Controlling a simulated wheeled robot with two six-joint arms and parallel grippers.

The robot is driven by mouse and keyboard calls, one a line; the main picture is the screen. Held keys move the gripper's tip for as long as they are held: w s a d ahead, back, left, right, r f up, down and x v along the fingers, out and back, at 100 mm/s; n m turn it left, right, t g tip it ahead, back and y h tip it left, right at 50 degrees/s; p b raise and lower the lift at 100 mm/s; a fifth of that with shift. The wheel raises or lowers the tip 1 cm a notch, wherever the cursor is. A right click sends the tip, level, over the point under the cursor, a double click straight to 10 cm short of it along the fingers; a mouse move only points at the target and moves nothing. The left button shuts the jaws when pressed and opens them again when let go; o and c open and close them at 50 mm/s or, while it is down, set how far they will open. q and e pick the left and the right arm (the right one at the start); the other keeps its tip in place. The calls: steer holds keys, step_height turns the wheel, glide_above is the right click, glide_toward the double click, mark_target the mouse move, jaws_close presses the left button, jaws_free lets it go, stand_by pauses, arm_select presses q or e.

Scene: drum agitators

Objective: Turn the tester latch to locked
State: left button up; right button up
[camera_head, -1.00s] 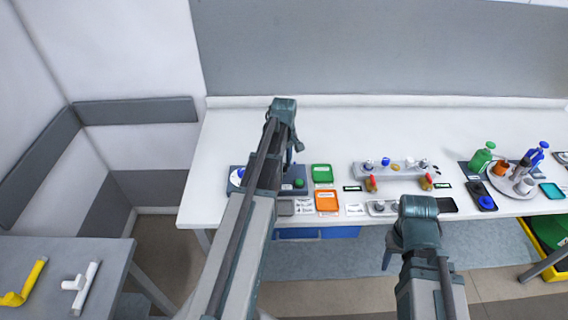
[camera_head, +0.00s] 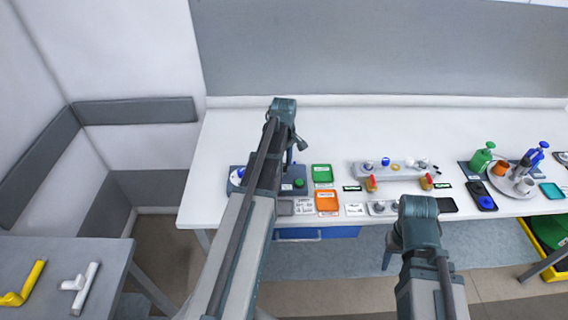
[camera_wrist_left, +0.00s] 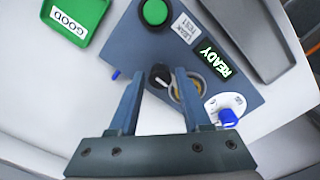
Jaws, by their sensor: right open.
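The tester is a blue-grey box (camera_wrist_left: 225,75) with a green button (camera_wrist_left: 155,12), a leak test label and a display reading READY (camera_wrist_left: 213,60). A black knob (camera_wrist_left: 159,75) and a brass ring (camera_wrist_left: 186,90) sit on its top, and a blue knob (camera_wrist_left: 228,118) on a white dial is at its corner. I cannot tell which part is the latch. My left gripper (camera_wrist_left: 160,82) is open, its fingers either side of the black knob with gaps visible. In the head view my left arm partly hides the tester (camera_head: 236,186). My right gripper (camera_head: 389,258) hangs before the bench edge.
A green tray (camera_head: 322,174) and an orange tray (camera_head: 327,200) lie right of the tester. A grey rack (camera_head: 395,170) with small parts stands further right, then a round plate (camera_head: 512,184) and pump bottles (camera_head: 482,156). The back of the bench is clear.

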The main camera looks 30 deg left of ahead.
mark_target(284, 165)
arm_select(q)
steer(key=shift+o, duration=0.9)
steer(key=shift+r, duration=0.1)
step_height(284, 165, up, 14)
steer(key=p, duration=1.4)
steer(key=shift+f, duration=0.2)
steer(key=s+d+f+m+b, duration=0.4)
steer(key=s+d+m, duration=0.1)
steer(key=d, duration=0.5)
steer(key=s+d+f+m+b, duration=0.4)
steer(key=s+d+m, duration=0.2)
steer(key=d, duration=0.4)
steer(key=s+d+f+m+y+b, duration=0.1)
steer(key=s+d+f+m+b, duration=0.3)
steer(key=d, duration=0.7)
steer(key=s+m, duration=0.2)
steer(key=m, duration=0.2)
